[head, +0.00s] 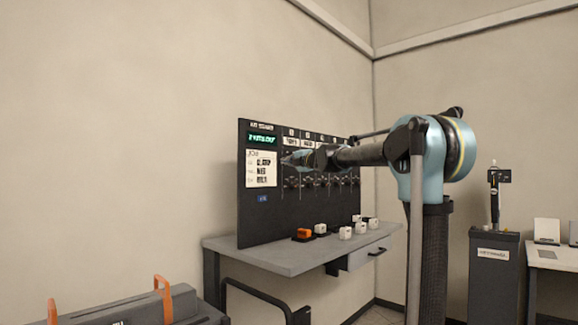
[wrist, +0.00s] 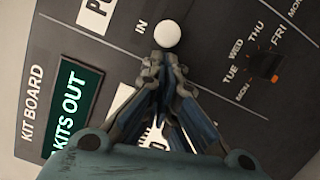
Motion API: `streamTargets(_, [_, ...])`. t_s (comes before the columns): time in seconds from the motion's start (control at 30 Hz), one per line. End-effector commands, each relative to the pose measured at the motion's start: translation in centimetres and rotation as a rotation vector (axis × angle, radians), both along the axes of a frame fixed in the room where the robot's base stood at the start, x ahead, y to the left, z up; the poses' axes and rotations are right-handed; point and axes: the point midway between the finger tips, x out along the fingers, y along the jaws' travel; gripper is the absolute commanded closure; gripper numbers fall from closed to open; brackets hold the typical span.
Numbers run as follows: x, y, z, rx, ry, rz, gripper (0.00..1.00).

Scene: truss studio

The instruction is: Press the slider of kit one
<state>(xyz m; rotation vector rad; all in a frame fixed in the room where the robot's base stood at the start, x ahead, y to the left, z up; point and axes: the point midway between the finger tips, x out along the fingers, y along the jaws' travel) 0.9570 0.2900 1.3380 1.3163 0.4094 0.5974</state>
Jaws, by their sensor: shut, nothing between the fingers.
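The black kit board (head: 262,220) stands upright at the back of a table. In the wrist view its face shows a round white knob (wrist: 168,35) beside the word "IN". This may be the slider of kit one, but I cannot be sure. My gripper (head: 287,160) is in front of the board's left columns. In the wrist view my gripper (wrist: 161,58) is shut and empty, with its tips just below the white knob. I cannot tell whether they touch it. The fingers hide part of the board and a white label.
The green display (wrist: 72,107) reads "KITS OUT". A grey cabinet (head: 495,270) stands at right.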

Motion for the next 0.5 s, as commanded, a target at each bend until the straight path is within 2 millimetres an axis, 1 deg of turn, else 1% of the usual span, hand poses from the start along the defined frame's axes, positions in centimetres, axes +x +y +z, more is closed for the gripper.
streamTargets(0.17, [0.3,-0.2,0.0,0.0,0.0,0.0,1.0])
streamTargets(0.27, [1.2,-0.9,0.0,0.0,0.0,-0.002,1.0])
streamTargets(0.4, [3.1,-2.4,0.0,0.0,-0.001,-0.003,1.0])
streamTargets(0.5, [4.1,-3.2,0.0,0.0,0.0,-0.001,1.0])
